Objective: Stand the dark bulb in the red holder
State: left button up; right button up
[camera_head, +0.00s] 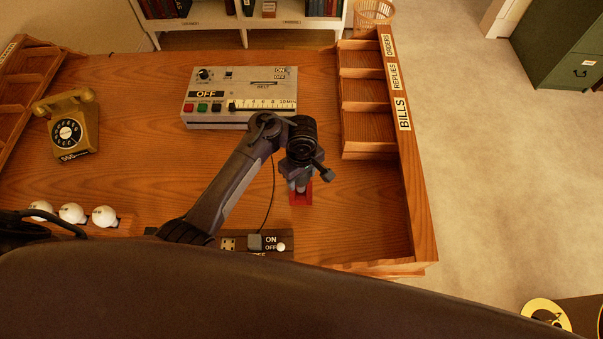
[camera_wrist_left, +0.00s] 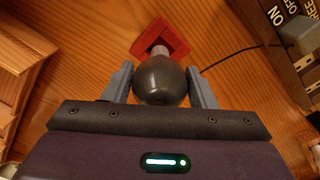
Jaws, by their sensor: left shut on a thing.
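The dark bulb (camera_wrist_left: 162,82) shows in the left wrist view as a dark grey globe with a paler neck pointing at the red holder. My left gripper (camera_wrist_left: 162,85) is shut on it, one finger on each side. The red holder (camera_wrist_left: 178,38) lies just beyond the bulb, and the bulb's neck end overlaps its opening. I cannot tell whether the neck is seated in it or only above it. In the head view my left gripper (camera_head: 301,180) is over the red holder (camera_head: 301,198), and the arm hides most of the bulb. My right gripper is not in view.
A wooden pigeonhole rack (camera_head: 368,110) stands right of the holder, and a grey control box (camera_head: 240,115) behind. A switch panel (camera_head: 230,243) with a cable is in front. White bulbs (camera_head: 72,213) and a yellow telephone (camera_head: 70,128) are on the left.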

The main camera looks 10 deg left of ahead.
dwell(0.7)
pick_arm(q)
jog(key=shift+p, duration=0.4)
dwell(0.3)
jog(key=shift+p, duration=0.3)
jog(key=shift+f, duration=0.1)
jog(key=shift+f+b, duration=1)
jog(key=shift+f, duration=0.7)
jog(key=o, duration=0.8)
